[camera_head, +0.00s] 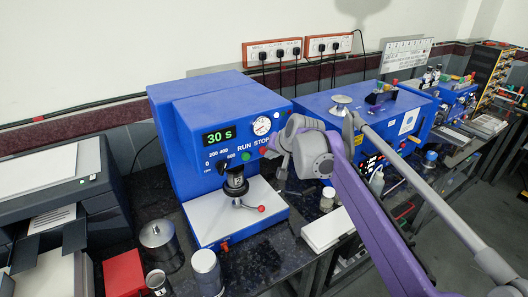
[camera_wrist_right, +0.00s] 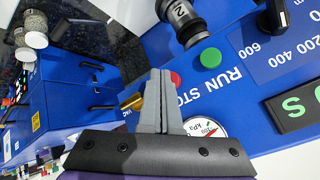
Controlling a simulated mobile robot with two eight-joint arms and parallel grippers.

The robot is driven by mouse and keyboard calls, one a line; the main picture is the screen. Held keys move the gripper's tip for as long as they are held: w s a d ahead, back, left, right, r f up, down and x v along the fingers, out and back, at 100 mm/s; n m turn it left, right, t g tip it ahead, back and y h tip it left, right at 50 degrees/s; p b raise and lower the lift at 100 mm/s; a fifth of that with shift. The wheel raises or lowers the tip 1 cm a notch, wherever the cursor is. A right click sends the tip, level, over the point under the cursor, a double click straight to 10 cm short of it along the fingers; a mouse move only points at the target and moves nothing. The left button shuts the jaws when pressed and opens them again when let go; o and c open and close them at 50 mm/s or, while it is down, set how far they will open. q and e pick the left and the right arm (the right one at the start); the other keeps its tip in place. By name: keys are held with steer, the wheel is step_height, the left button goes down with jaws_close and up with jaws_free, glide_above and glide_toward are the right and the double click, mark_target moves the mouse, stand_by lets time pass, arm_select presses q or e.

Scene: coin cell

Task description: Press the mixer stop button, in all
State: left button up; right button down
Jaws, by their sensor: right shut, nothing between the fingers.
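The blue mixer (camera_head: 215,110) stands on the dark bench, with a "30 s" display (camera_head: 219,135) and RUN and STOP labels on its front. The red stop button (camera_head: 263,151) sits below the STOP label. In the right wrist view the red stop button (camera_wrist_right: 176,78) is partly hidden behind my fingers. The green run button (camera_head: 245,156) is beside it, and it also shows in the wrist view (camera_wrist_right: 211,58). My right gripper (camera_wrist_right: 160,74) is shut and empty, its tips close to the red button; I cannot tell if they touch. My left gripper is not in view.
A pressure gauge (camera_head: 262,125) is above the STOP label. A dark cylinder (camera_head: 236,182) stands over the mixer's white plate (camera_head: 215,221), with a red-knobbed lever. Another blue machine (camera_head: 325,106) stands to the right. Metal pots (camera_head: 207,271) and a red box (camera_head: 124,272) are at front left.

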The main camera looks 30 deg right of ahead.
steer(key=shift+s, duration=0.3)
steer(key=s, duration=0.5)
steer(key=shift+d, duration=0.2)
stand_by(0.8)
steer(key=s+a+f+n+g, duration=0.1)
steer(key=s+a+f+n, duration=0.1)
steer(key=s+a+f, duration=0.3)
steer(key=s+a+f+n+g, duration=0.1)
steer(key=s+a+f+n, duration=0.2)
steer(key=s+a+f, duration=0.2)
steer(key=s+a+f+n+g, duration=0.1)
steer(key=s+a+f+n, duration=0.1)
steer(key=s+a+f, duration=0.3)
steer(key=s+f, duration=0.4)
steer(key=s, duration=0.6)
steer(key=shift+s+a+f+n, duration=0.2)
steer(key=shift+f+n, duration=0.1)
steer(key=shift+f, duration=0.1)
steer(key=c, duration=1.6)
jaws_free()
